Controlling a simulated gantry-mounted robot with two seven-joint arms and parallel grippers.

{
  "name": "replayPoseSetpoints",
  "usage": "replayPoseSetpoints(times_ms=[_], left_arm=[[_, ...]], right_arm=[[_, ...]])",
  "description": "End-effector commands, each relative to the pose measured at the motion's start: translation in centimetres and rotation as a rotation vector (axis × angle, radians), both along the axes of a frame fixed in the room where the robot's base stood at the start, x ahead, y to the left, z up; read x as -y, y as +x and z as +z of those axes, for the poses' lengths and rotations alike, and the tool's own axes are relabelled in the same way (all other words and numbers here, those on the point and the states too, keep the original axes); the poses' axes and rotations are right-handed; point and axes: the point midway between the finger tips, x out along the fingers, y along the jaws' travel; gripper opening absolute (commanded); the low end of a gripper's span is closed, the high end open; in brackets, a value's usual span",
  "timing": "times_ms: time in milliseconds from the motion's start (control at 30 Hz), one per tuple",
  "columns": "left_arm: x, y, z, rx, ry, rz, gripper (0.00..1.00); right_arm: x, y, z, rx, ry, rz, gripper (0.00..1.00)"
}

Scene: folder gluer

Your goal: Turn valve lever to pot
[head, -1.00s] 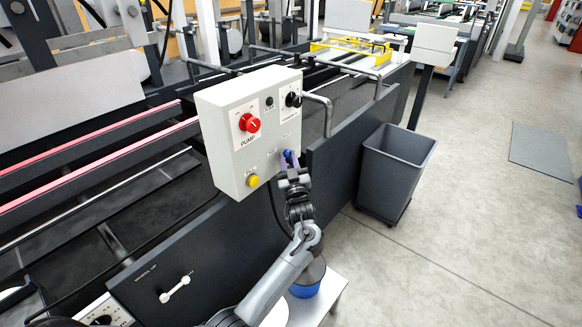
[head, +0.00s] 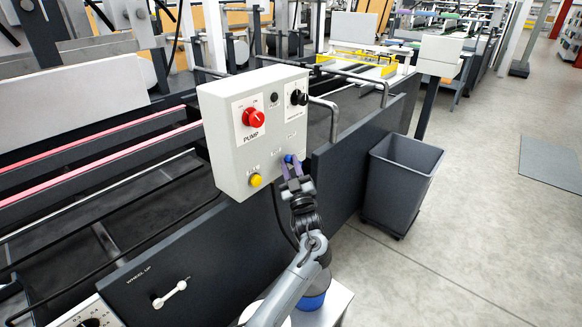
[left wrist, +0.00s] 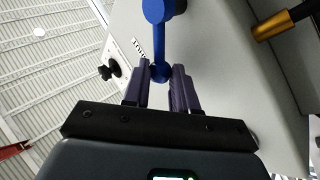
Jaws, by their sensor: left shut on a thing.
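The blue valve lever (left wrist: 159,42) sticks out from the face of the grey control box (head: 225,160). In the left wrist view its round hub is at the top and its free end reaches down between my fingers. In the head view only a small blue part (head: 289,158) shows, low on the right of the box. My left gripper (head: 292,168) has its purple fingers shut on the lever's end; it also shows in the left wrist view (left wrist: 160,78). Small labels beside the lever are too small to read. My right gripper is not in view.
The box carries a red pump knob (head: 253,118), a black knob (head: 299,97) and a yellow button (head: 255,180). A blue container (head: 315,295) stands on a small table below. A grey bin (head: 402,180) stands to the right on open floor.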

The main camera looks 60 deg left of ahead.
Motion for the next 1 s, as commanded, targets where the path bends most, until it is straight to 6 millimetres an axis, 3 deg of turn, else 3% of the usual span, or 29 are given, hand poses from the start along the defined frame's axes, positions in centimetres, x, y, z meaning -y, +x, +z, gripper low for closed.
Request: replayPoseSetpoints(times_ms=[33,67,133,567,1000], left_arm=[[0.0,0.0,0.0,0.002,0.001,0.001,0.00],[0.0,0.0,0.0,0.002,0.001,0.001,0.30],[0.0,0.0,0.0,0.002,0.000,0.001,0.38],[0.8,-0.2,-0.5,-0.002,-0.002,-0.002,0.38],[6.6,-2.1,-3.8,-0.001,-0.002,-0.001,0.38]], right_arm=[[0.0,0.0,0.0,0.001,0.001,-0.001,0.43],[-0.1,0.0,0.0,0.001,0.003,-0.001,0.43],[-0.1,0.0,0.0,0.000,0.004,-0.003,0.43],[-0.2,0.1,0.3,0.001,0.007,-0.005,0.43],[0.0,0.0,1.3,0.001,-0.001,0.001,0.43]])
